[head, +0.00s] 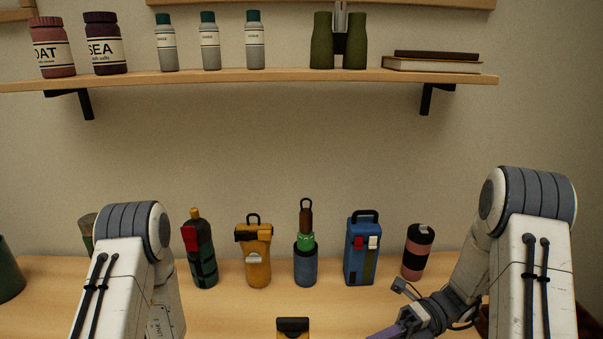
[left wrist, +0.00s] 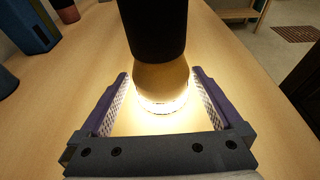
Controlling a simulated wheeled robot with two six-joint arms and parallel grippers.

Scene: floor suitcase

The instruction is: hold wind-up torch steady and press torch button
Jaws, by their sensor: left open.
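A torch with a black upper part and a yellowish body (left wrist: 160,78) stands between the fingers of my left gripper (left wrist: 160,100) in the left wrist view. The fingers are open, one on each side, with gaps to the body. A bright ring glows at its lower end and lights the table. A black-topped yellow thing, seemingly this torch (head: 293,328), is cut off at the bottom edge of the head view. I cannot make out its button. My right gripper (head: 390,331) is to the right of it, mostly cut off, its jaws unclear.
Behind on the wooden table (head: 225,310) stand a dark green bottle (head: 201,255), a yellow container (head: 257,262), a blue cylinder with a green upper part (head: 305,265), a blue box (head: 360,255) and a pink-black bottle (head: 417,252). A wall shelf (head: 270,76) holds jars and binoculars.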

